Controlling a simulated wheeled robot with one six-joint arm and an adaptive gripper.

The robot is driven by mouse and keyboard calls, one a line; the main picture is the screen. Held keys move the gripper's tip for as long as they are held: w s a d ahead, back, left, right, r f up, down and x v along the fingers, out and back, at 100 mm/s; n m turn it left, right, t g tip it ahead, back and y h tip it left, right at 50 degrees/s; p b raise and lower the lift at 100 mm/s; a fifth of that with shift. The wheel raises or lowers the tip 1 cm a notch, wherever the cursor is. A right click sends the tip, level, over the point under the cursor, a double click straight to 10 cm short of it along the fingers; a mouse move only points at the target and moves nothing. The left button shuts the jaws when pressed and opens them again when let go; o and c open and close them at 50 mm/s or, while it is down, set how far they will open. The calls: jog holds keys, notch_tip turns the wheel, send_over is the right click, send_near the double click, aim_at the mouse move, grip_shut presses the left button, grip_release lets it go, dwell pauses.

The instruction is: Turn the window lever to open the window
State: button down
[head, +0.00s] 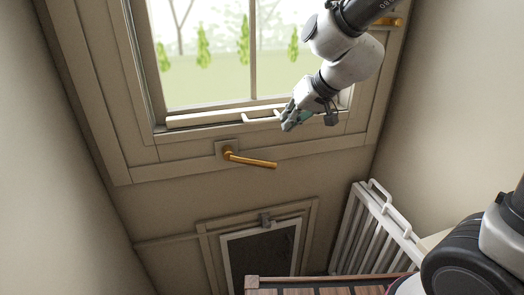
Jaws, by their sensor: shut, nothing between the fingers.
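The window (166,125) fills the upper middle of the head view, with greenery behind its panes. A brass window lever (250,160) sits on a square plate on the lower frame, its handle pointing right and slightly down. My gripper (287,127) is shut and empty, in front of the window's lower rail, above and to the right of the lever in the picture. It appears apart from the lever. A light bar with short uprights (262,119) lies along the bottom of the window, partly hidden by my gripper. I cannot tell whether my gripper touches it.
Another brass fitting (386,22) is on the right frame, partly behind my arm. A framed dark panel (262,259) is low on the wall. A white slatted rack (374,228) and a wooden slatted surface (322,283) stand below. Walls close in on both sides.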

jog(key=shift+m, duration=0.7)
jog(key=x, duration=0.9)
jog(key=shift+w+a+f, duration=0.1)
jog(key=shift+w+f, duration=0.1)
jog(key=shift+f, duration=0.05)
jog(key=f, duration=0.1)
jog(key=a+f, duration=0.1)
jog(key=shift+s+f, duration=0.3)
jog(key=shift+f, duration=0.1)
jog(key=shift+s+a+f, duration=0.15)
jog(key=shift+a+f, duration=0.05)
jog(key=shift+f, duration=0.35)
